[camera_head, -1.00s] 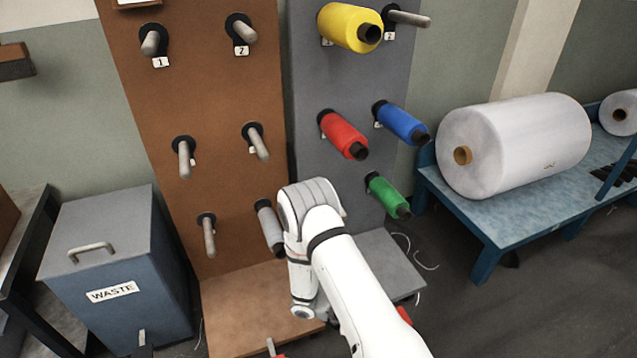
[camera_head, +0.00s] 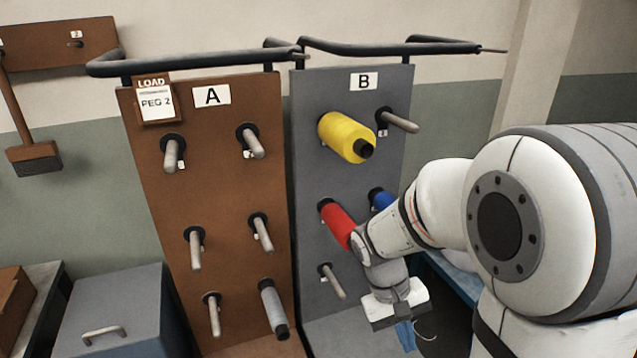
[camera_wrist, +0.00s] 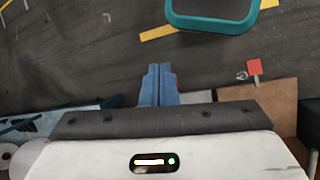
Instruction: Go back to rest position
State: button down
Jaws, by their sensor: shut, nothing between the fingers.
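My gripper (camera_head: 405,335) hangs at the end of my folded arm, in front of the lower right of grey board B (camera_head: 312,100). Its blue fingers point down, are shut together and hold nothing. In the wrist view the closed fingers (camera_wrist: 158,85) stand over the dark floor. Yellow (camera_head: 345,137), red (camera_head: 337,222) and blue (camera_head: 381,199) spools sit on board B's pegs. My arm partly covers the blue spool and hides the lower right of the board.
Brown board A (camera_head: 215,140) holds a grey spool (camera_head: 273,308) at lower right; its other pegs are bare. A load card (camera_head: 155,103) reads PEG 2. A grey bin (camera_head: 120,310) stands at left. The wrist view shows a teal-rimmed object (camera_wrist: 212,22) on the floor.

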jog(key=s+r+m+t+y+p, duration=0.1)
jog(key=s+r+t+y+p, duration=0.1)
jog(key=r, duration=0.6)
jog(key=s+a+r+t+y+p, duration=0.1)
jog(key=s+r+t+p, duration=0.2)
jog(key=r, duration=0.5)
jog(key=shift+s+m+t+y+p, duration=0.2)
jog(key=shift+m+t+y+p, duration=0.2)
jog(key=shift+p, duration=0.2)
jog(key=shift+a, duration=0.1)
